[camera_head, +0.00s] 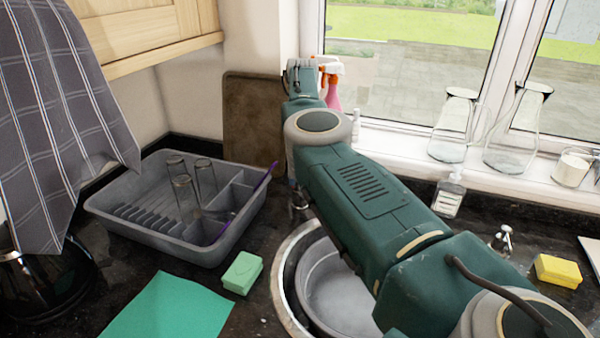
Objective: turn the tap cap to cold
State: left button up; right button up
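A small chrome fitting (503,240) stands on the dark counter to the right of the round sink (283,278). I cannot tell whether it is the tap or its cap. A small piece of metal (298,203) shows at the sink's back left, under my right arm; I cannot tell whether it is part of the tap or of my gripper. My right arm reaches from the lower right across the sink to the back and hides much of it. My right gripper's fingers cannot be made out. My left gripper is out of view.
A grey dish rack (150,235) with glasses stands at the left, with a green sponge (243,272) and green cloth (168,308) in front. A soap bottle (449,195) and yellow sponge (558,271) are at the right. Glassware (520,130) lines the sill.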

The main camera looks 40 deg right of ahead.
notch_tip(320, 180, up, 6)
jog(key=shift+s+r, duration=0.1)
jog(key=shift+r, duration=0.05)
dwell(0.6)
